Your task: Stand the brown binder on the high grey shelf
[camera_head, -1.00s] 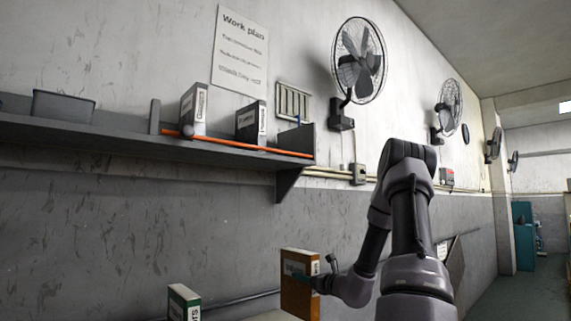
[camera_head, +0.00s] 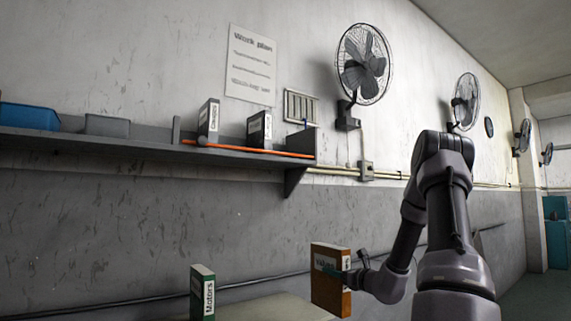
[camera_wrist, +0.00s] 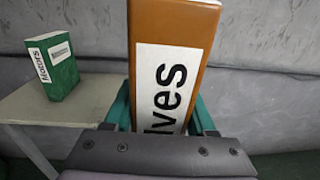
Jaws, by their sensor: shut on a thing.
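The brown binder (camera_head: 328,283) is upright in my gripper (camera_head: 345,275), below the level of the shelf and to the right of the low table. In the wrist view the brown binder (camera_wrist: 175,50) fills the middle, with a white label partly reading "lves". My gripper (camera_wrist: 162,118) is shut on it, one teal finger on each side. The high grey shelf (camera_head: 150,147) runs along the wall at the upper left. A grey binder (camera_head: 208,121) and a dark binder (camera_head: 259,130) stand on it near its right end.
A green binder (camera_head: 203,292) stands on the low table (camera_head: 265,308); it also shows in the wrist view (camera_wrist: 56,67). An orange bar (camera_head: 245,149) runs along the shelf's front edge. A blue bin (camera_head: 28,117) and a grey bin (camera_head: 107,126) sit on the shelf.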

